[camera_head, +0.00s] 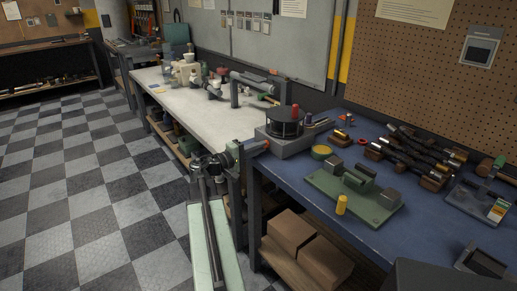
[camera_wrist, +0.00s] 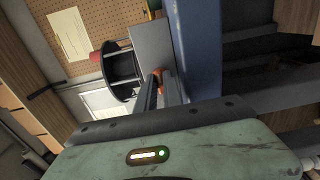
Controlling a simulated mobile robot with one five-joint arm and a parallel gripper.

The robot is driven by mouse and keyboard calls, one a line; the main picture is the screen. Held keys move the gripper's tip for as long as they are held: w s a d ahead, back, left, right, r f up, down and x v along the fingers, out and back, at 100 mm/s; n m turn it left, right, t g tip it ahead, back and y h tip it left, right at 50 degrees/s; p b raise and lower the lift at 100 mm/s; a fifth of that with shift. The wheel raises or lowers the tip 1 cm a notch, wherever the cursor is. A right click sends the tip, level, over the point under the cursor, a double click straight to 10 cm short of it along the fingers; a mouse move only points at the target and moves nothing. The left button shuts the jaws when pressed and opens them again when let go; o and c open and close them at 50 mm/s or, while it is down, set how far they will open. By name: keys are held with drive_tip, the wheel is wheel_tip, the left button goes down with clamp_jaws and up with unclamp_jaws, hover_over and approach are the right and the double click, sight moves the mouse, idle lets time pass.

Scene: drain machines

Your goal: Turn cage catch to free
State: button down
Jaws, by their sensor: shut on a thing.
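The drain machine stands at the near left corner of the blue bench. It has a grey base (camera_head: 287,144), a black drum cage (camera_head: 284,124) and a red knob (camera_head: 295,111) on top. A small orange-red catch (camera_head: 265,144) is at the base's left side. My gripper (camera_head: 246,149) reaches it from the left, level with the bench edge. In the wrist view, my gripper (camera_wrist: 162,90) is shut on the orange catch (camera_wrist: 158,77), which shows between the dark fingers. The fingers hide most of it. The drum cage (camera_wrist: 120,70) is just left of them there.
The blue bench (camera_head: 300,180) also holds a yellow-green roll (camera_head: 322,152), a green fixture plate (camera_head: 335,196), a yellow cylinder (camera_head: 341,204) and several dark tools (camera_head: 405,150). A white bench (camera_head: 200,108) stands behind my arm. The checkered floor (camera_head: 80,190) at left is clear.

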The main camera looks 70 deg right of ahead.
idle(0.4)
drive_tip(key=c, duration=1.8)
unclamp_jaws()
drive_tip(key=shift+o, duration=0.2)
drive_tip(key=v, duration=0.8)
drive_tip(key=shift+f, duration=0.1)
